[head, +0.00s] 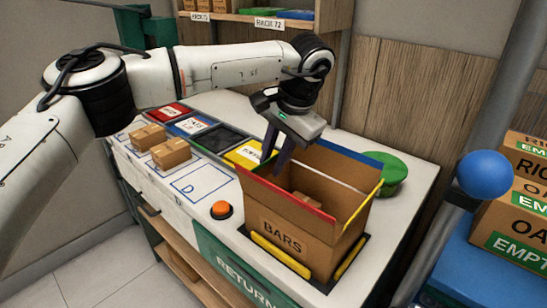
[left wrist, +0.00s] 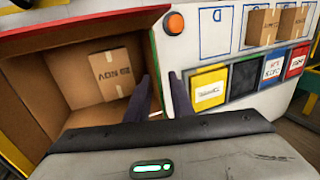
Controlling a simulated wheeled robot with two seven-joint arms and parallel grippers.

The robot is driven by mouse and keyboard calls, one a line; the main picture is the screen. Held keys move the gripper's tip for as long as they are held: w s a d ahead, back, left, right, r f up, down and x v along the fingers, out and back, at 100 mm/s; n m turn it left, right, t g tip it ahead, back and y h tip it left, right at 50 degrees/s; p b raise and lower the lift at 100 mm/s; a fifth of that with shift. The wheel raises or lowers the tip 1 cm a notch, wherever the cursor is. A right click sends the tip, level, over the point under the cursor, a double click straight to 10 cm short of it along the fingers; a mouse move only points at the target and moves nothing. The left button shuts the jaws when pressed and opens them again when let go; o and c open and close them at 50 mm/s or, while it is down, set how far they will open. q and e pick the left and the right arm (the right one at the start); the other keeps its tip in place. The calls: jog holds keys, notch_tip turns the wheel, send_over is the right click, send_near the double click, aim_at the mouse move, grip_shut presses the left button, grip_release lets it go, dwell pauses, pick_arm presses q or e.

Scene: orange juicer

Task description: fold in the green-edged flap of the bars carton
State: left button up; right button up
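The bars carton (head: 290,238) stands open on the right part of the white bench. It has a red edge along the near side, yellow at the right and blue at the back. A small brown box (left wrist: 112,72) lies inside the carton. My left gripper (head: 278,155) points down at the carton's left end. In the left wrist view my left gripper's fingers (left wrist: 161,96) are apart, one over the inside and one outside, with the carton's side wall between them. Whether they touch it is unclear. My right gripper is out of view.
Two small boxes (head: 170,153) stand at the left. A green round object (head: 392,170) is behind the carton. A blue ball (head: 485,175) is at right.

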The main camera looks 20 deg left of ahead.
aim_at(269, 173)
pick_arm(q)
grip_shut()
jog(key=shift+d, duration=0.1)
jog(key=y, duration=0.1)
jog(key=d+t+y, duration=0.1)
jog(key=y, duration=0.1)
jog(key=shift+s+d+f, duration=0.1)
jog(key=shift+s+f, duration=0.1)
jog(key=shift+f, duration=0.1)
jog(key=shift+s+d+f+t+y, duration=0.1)
jog(key=shift+d+f+t+y, duration=0.2)
jog(key=shift+y, duration=0.55)
jog(key=shift+s+d+f+t+y, duration=0.1)
jog(key=shift+d+f+t+y, duration=0.25)
jog(key=shift+y, duration=0.5)
jog(key=shift+a, duration=0.15)
grip_release()
